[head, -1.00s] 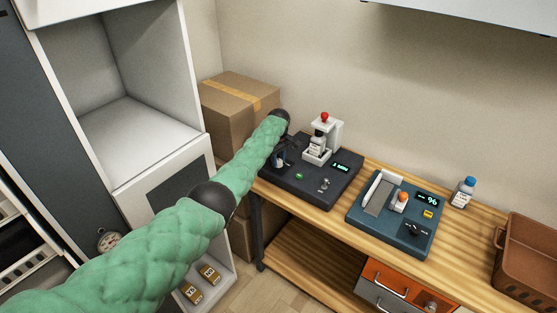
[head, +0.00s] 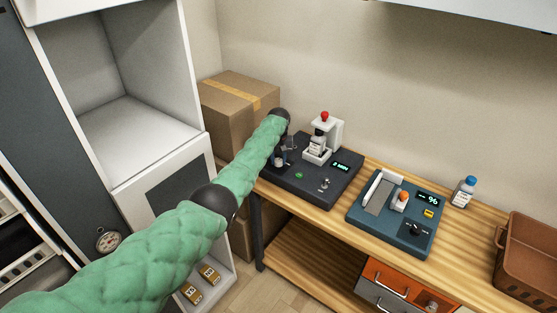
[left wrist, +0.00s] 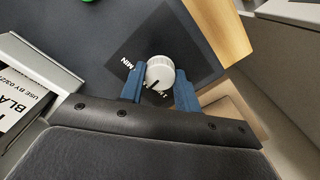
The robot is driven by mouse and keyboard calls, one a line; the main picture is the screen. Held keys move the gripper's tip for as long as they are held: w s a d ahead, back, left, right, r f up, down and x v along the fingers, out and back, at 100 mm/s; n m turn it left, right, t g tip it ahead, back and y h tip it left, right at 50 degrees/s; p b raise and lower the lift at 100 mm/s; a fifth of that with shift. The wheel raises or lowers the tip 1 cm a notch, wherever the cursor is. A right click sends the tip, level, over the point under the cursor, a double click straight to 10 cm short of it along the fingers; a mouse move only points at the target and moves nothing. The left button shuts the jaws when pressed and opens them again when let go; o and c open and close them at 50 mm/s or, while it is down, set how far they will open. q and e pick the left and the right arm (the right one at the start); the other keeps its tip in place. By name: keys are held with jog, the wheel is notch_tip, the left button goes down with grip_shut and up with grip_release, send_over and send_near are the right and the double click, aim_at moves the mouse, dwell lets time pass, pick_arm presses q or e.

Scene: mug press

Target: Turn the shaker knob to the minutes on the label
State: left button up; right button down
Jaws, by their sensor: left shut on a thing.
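The shaker (head: 310,193) is a dark box at the back left of the bench, with a small lit display (head: 341,167) too small to read. In the left wrist view, the white ribbed knob (left wrist: 161,70) with a dark pointer line sits on a black dial plate marked "MIN". My left gripper (left wrist: 158,82) is shut on the knob, one blue finger on each side. Part of a label (left wrist: 18,88) shows at the left edge, cut off. In the head view my forearm partly hides the gripper (head: 280,157).
A blue-capped bottle (head: 465,192) and a brown crate (head: 535,265) are farther right. Cardboard boxes (head: 240,105) and a white cabinet (head: 165,165) stand close on the left.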

pick_arm(q)
jog(key=m, duration=0.2)
jog(key=shift+w+r+m, duration=0.1)
jog(key=shift+r+m, duration=0.05)
jog(key=shift+m, duration=0.25)
jog(key=m, duration=0.2)
jog(key=shift+m, duration=0.4)
jog(key=shift+m+b, duration=0.35)
jog(key=shift+m, duration=0.85)
jog(key=shift+r+m, duration=0.1)
jog(key=shift+m, duration=1.4)
pick_arm(e)
jog(key=shift+w+a+r, duration=0.15)
jog(key=shift+w+r, duration=0.1)
jog(key=shift+w, duration=0.5)
jog(key=shift+w+a+r, duration=0.1)
jog(key=shift+w+r, duration=0.15)
jog(key=shift+w, duration=0.45)
jog(key=shift+s, duration=0.1)
pick_arm(q)
jog(key=o, duration=0.9)
jog(key=shift+c, duration=0.2)
jog(key=shift+o, duration=0.6)
pick_arm(e)
jog(key=shift+f, duration=0.1)
